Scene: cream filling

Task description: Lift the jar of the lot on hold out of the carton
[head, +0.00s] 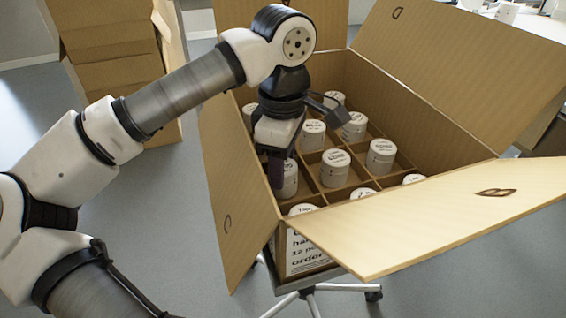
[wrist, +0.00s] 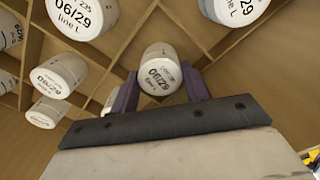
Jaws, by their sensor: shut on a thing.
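The open carton (head: 225,190) holds several white lidded jars in a grid of cardboard dividers. My gripper (head: 277,166) reaches down into its left side. Its dark purple fingers are shut on one white jar (head: 288,180), one finger on each side in the wrist view (wrist: 160,82). The held jar's label (wrist: 160,75) reads "06/29" with a line of smaller text below, partly blurred. I cannot tell whether this jar is raised off the carton floor. Neighbouring jars (wrist: 58,75) and (wrist: 85,16) read "06/29 line L". The lot on hold is not marked out in these views.
Carton flaps stand spread out; the front right flap (head: 440,215) and back right flap (head: 450,60) are wide. Other jars, such as one (head: 335,168) to the right, stand close by. The carton rests on a wheeled stand (head: 310,290). Another cardboard box (head: 110,60) stands behind left.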

